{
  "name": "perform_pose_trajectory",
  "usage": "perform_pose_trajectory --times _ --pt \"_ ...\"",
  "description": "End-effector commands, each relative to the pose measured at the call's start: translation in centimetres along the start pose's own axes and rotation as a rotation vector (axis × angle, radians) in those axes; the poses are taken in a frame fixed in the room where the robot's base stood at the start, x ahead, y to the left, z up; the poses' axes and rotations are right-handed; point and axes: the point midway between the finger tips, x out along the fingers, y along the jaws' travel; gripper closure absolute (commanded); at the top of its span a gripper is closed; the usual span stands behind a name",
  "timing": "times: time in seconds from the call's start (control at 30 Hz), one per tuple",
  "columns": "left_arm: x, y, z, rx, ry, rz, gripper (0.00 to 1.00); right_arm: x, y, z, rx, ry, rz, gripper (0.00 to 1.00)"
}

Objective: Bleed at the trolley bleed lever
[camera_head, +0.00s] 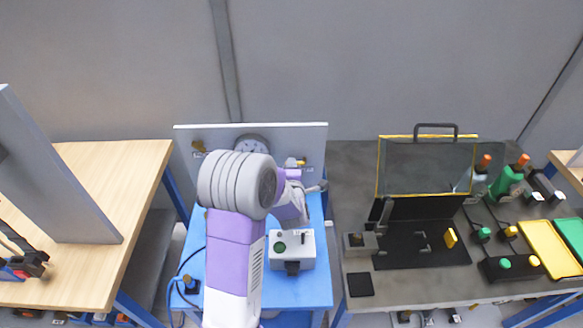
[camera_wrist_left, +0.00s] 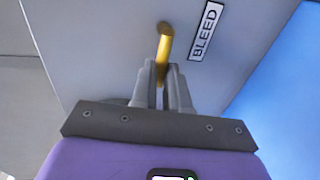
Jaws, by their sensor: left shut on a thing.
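The bleed lever (camera_wrist_left: 165,42) is a yellow bar on the grey upright panel, beside a white label reading BLEED (camera_wrist_left: 206,30) in the left wrist view. My left gripper (camera_wrist_left: 164,72) is shut on the lever, with both grey fingertips closed at its lower end. In the head view the lever (camera_head: 291,161) shows as a small yellow spot on the right part of the trolley panel (camera_head: 314,140). My left gripper (camera_head: 297,168) is there, partly hidden by its own wrist. My right gripper is not in view.
The blue trolley (camera_head: 318,285) carries a white box (camera_head: 292,250) with a green button. A round gauge (camera_head: 251,143) sits on the panel, partly behind my arm. A wooden table (camera_head: 90,275) stands left; a grey bench (camera_head: 400,293) with an open case stands right.

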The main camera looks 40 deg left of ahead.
Motion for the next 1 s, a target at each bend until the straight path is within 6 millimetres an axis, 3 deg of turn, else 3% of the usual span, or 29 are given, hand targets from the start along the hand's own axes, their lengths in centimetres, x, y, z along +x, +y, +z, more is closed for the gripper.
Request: perform_pose_trajectory --times 0.47,1.0 --pt "-0.1 0.4 0.1 0.091 0.018 0.001 1.0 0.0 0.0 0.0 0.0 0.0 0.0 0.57" --pt "-0.5 2.2 1.0 0.553 0.11 0.001 1.0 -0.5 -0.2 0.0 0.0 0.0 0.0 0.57"
